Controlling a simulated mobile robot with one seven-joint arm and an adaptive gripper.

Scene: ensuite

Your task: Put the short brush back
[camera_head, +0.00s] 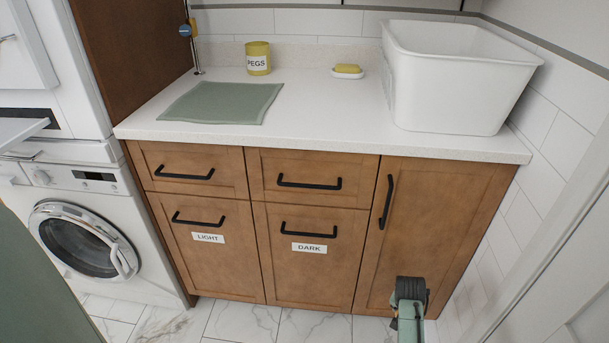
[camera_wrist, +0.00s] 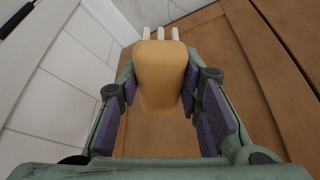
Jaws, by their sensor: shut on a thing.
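A short brush (camera_wrist: 160,75) shows in the wrist view as a tan-yellow block with several white prongs at its far end. My gripper (camera_wrist: 165,108) is shut on it, with purple pads on both sides. The pads hide part of its sides. In the head view, my arm is at the lower right in front of the tall cabinet door, and the brush cannot be made out there.
A slim upright pole (camera_head: 195,50) with blue and yellow pieces stands at the counter's back left. The counter (camera_head: 320,110) holds a green mat (camera_head: 222,103), a PEGS tub (camera_head: 258,60), a yellow block on a dish (camera_head: 347,75) and a white basin (camera_head: 450,85). Drawers and a door (camera_head: 430,235) are closed.

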